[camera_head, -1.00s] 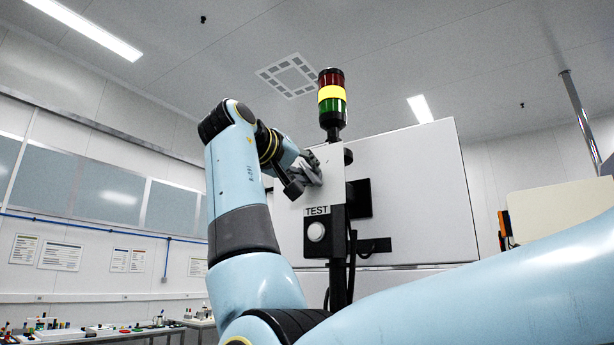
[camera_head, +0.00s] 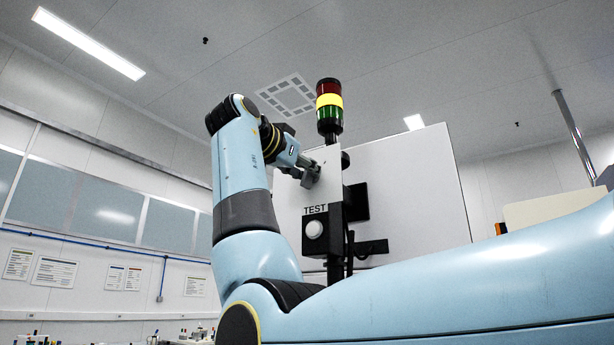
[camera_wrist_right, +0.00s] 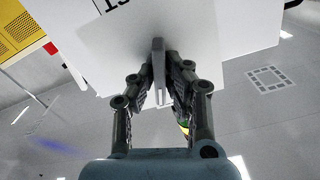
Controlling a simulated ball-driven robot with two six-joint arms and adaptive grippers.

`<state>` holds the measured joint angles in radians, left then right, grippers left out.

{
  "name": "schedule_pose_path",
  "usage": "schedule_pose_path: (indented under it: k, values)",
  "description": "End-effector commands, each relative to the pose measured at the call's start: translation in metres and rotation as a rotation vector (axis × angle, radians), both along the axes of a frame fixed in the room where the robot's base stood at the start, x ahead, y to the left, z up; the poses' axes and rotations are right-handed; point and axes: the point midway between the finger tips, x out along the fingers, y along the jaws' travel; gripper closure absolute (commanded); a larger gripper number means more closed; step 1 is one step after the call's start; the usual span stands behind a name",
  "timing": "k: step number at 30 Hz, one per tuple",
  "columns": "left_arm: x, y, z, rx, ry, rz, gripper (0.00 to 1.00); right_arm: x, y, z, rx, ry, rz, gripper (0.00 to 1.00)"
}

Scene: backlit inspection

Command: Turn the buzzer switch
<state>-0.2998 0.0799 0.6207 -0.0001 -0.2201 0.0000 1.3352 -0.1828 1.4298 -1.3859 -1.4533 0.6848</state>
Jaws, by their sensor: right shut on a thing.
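A white panel (camera_head: 324,190) carries a TEST label and a round white button (camera_head: 314,229) below it. My right gripper (camera_head: 311,175) is at the panel's upper part, above the label, and hides the switch there in the head view. In the right wrist view my right gripper (camera_wrist_right: 158,82) has its two fingers closed around a thin grey piece, the buzzer switch (camera_wrist_right: 158,47), that stands out from the panel. My left gripper is not in view.
A stack light (camera_head: 329,104) with red, yellow and green sections stands above the panel; its yellow section looks bright. A large white cabinet (camera_head: 415,190) is behind. A dark box (camera_head: 357,201) sits right of the panel.

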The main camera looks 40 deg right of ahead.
Motion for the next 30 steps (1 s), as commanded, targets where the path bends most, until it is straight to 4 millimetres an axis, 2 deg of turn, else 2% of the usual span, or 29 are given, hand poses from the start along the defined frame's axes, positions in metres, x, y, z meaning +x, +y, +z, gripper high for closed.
schedule_pose_path:
  k: [15,30]
  values:
    - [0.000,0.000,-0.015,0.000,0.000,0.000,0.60,-0.001,0.000,-0.004,0.148,-0.346,0.000,1.00]
    - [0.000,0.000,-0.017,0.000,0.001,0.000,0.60,-0.001,-0.001,-0.004,0.186,-0.436,-0.001,1.00]
